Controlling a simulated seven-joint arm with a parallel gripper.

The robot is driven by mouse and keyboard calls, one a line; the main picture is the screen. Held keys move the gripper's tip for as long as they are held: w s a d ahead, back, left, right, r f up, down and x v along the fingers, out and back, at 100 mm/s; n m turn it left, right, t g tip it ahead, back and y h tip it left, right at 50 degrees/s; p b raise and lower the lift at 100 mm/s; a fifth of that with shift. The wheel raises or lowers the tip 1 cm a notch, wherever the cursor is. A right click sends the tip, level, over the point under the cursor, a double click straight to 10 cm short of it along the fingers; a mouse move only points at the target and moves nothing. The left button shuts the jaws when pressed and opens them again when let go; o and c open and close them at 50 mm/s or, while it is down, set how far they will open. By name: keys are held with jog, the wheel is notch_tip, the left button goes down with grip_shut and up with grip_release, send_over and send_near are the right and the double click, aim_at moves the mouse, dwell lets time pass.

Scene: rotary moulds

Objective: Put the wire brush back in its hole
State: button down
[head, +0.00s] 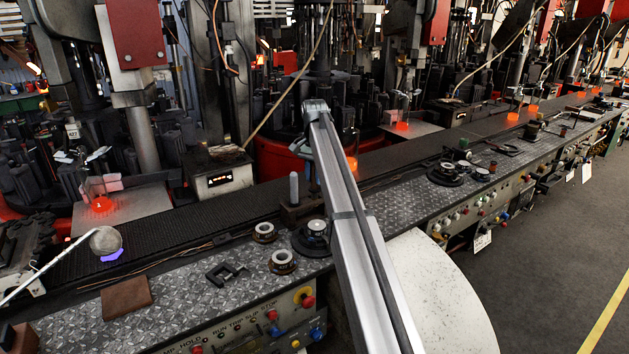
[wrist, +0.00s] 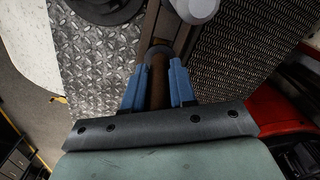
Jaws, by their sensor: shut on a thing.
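In the wrist view the wire brush (wrist: 159,86) shows as a brown, rod-like length between the two blue fingers of my gripper (wrist: 157,68). The gripper is shut on it. The brush's far end points at a brown holder block (wrist: 152,22), which carries a grey rounded peg (wrist: 195,8). I cannot tell whether the brush's end is in the hole or above it; the hole itself is hidden. In the head view the holder block (head: 297,213) stands at the belt's near edge with the grey peg (head: 294,188) upright.
A patterned metal ledge (head: 190,285) carries several ring-shaped parts (head: 282,261), a black clamp-like piece (head: 225,274) and a brown block (head: 126,298). A dark conveyor belt (head: 150,255) runs behind it. Red-based machines with glowing pieces (head: 101,204) stand beyond the belt.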

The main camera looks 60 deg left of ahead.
jog(key=shift+f, duration=0.9)
jog(key=shift+f, duration=0.4)
jog(key=c, duration=0.9)
grip_release()
notch_tip(320, 180, up, 13)
jog(key=shift+f, duration=0.1)
